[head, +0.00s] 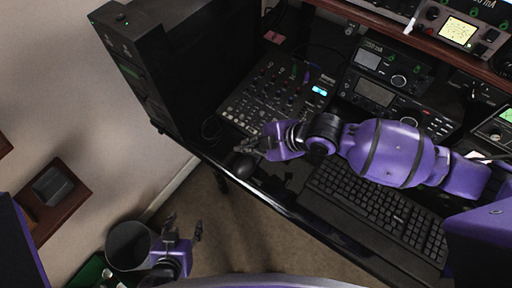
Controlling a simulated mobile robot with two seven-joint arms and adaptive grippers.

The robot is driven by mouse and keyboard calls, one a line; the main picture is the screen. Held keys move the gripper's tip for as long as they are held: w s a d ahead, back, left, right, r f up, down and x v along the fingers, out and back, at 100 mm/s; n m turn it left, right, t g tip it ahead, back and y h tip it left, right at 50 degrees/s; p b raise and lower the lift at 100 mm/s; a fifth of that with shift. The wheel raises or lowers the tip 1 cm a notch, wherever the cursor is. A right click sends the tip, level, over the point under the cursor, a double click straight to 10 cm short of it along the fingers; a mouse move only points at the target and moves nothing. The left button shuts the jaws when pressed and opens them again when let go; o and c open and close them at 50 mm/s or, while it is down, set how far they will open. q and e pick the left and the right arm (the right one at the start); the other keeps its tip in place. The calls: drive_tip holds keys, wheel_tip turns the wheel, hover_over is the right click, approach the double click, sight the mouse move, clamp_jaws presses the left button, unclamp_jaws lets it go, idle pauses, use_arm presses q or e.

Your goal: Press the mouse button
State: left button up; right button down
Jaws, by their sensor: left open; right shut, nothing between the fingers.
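The black mouse (238,166) lies near the front left edge of the dark desk (290,208), partly lost against the black surface. My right gripper (246,149) is shut and empty, with its fingertips close above or beside the mouse. I cannot tell whether they touch it. The mouse's buttons are too dark to make out. My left gripper (185,224) is open and empty, low at the bottom left, off the desk and away from the mouse.
A keyboard (378,208) lies right of the mouse. A mixer panel (280,92) and radio units (375,95) stand behind. A black computer tower (180,60) stands at back left. A dark bin (130,246) is beside my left gripper.

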use_arm(q)
drive_tip(key=shift+w+r+p, duration=0.4)
drive_tip(key=shift+w+r, duration=0.5)
drive_tip(key=shift+r, duration=0.2)
use_arm(e)
wheel_tip(320, 180, up, 3)
drive_tip(key=shift+w+f, duration=0.1)
drive_tip(key=shift+f, duration=0.1)
